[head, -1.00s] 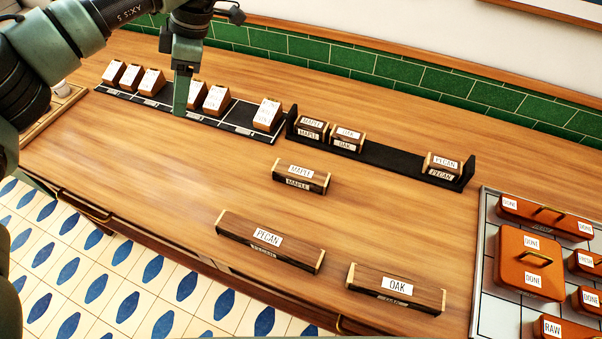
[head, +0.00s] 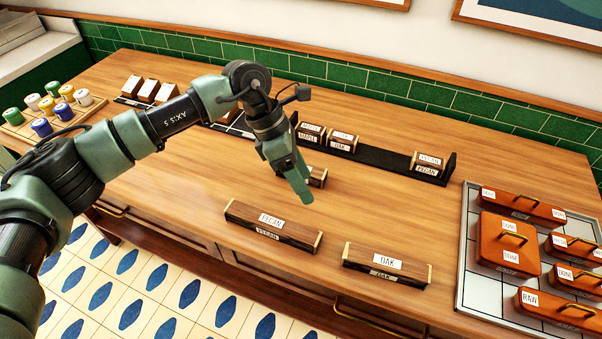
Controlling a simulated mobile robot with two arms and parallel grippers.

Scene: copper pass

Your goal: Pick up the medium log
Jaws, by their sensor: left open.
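Three dark wooden logs with pale ends and name labels lie apart on the wooden counter. The pecan log (head: 271,225) is the longest. The oak log (head: 387,265), to its right, is a little shorter, so it looks like the medium one. The shortest, the maple log (head: 319,176), lies behind them and is mostly hidden by my left gripper. My left gripper (head: 301,193) points down over the counter, open and empty, in front of the maple log and behind the pecan log. Whether it touches the maple log cannot be told. My right gripper is out of view.
A black rack (head: 376,155) with short labelled logs stands at the back. A tray (head: 467,240) with orange labelled boxes is at the right. Several coloured jars (head: 42,127) stand at the far left. The counter around the oak log is clear.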

